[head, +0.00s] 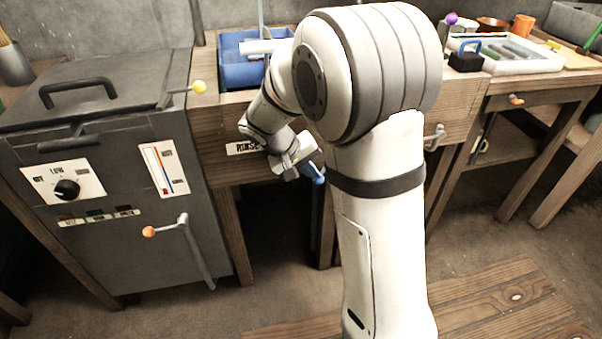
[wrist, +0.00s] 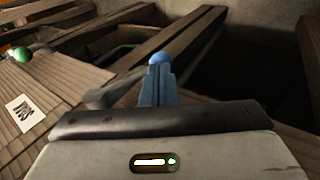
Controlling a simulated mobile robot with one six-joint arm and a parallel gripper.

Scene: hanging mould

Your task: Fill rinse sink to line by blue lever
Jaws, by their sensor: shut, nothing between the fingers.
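The blue rinse sink (head: 240,72) stands in the wooden bench at the back, partly behind my arm. Its water level and fill line cannot be made out. A label reading RINSE (head: 244,148) is on the bench front below it. My gripper (head: 314,172) is low in front of the bench, right of that label, its fingers shut and empty. In the wrist view my gripper (wrist: 158,80) points at the blue ball of the lever (wrist: 160,58), which shows just beyond the fingertips. Whether they touch cannot be told. The rest of the lever is mostly hidden.
A grey heater cabinet (head: 130,205) with an orange-knobbed lever (head: 149,231) stands at the left. A yellow knob (head: 199,87) is near the sink. A white tray (head: 515,58) lies on the bench at the right. The floor in front is open.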

